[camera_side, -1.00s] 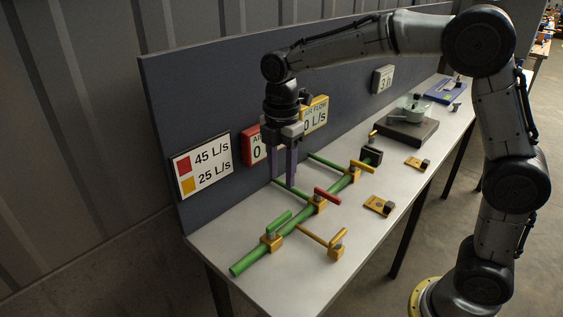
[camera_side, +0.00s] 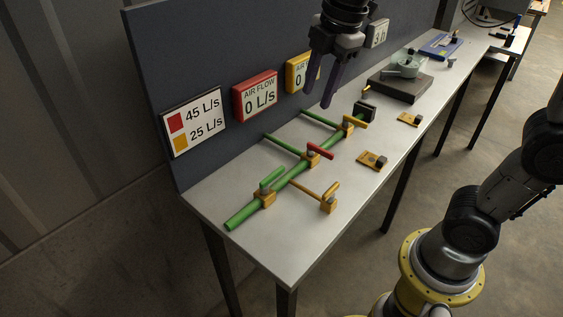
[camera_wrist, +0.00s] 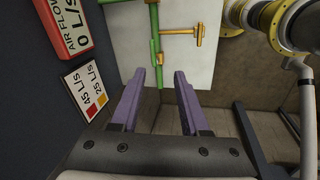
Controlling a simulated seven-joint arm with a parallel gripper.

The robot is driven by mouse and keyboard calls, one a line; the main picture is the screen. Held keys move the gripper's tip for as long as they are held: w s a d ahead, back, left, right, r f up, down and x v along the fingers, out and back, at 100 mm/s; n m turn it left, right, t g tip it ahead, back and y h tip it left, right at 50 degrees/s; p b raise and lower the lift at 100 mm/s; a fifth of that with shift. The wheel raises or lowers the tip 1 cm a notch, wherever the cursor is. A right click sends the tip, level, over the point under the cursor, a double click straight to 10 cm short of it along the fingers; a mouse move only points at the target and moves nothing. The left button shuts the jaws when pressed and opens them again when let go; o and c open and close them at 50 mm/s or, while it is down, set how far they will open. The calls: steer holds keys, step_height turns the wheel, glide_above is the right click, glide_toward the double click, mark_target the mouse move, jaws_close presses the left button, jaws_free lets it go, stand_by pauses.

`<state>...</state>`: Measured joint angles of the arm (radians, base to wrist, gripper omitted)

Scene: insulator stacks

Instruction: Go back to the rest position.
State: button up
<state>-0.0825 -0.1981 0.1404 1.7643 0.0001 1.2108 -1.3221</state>
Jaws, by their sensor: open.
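My gripper (camera_side: 320,86) is raised above the table (camera_side: 275,237) near the back panel in the side view. Its two purple fingers point down, are spread apart and hold nothing. It also shows in the wrist view (camera_wrist: 158,82), with an empty gap between the fingers. Below it lies a green pipe (camera_side: 243,216) with branches and several valves. No finger touches the pipe or a handle.
The dark panel (camera_side: 190,60) behind the table carries a sign reading 45 L/s and 25 L/s (camera_side: 195,122), a red display reading 0 L/s (camera_side: 256,96) and a yellow display (camera_side: 300,72). A dark block (camera_side: 390,87) with a pot (camera_side: 405,64) stands farther back. The table's near corner is clear.

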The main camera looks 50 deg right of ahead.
steer(key=s+d+f+m+t, duration=0.1)
steer(key=s+f+m, duration=0.2)
steer(key=s+m, duration=0.5)
steer(key=s+d+f+m+t, duration=0.1)
steer(key=s+f+m+t, duration=0.1)
steer(key=s+f+m, duration=0.2)
steer(key=s+m, duration=0.3)
steer(key=m, duration=0.1)
steer(key=shift+s+d, duration=0.35)
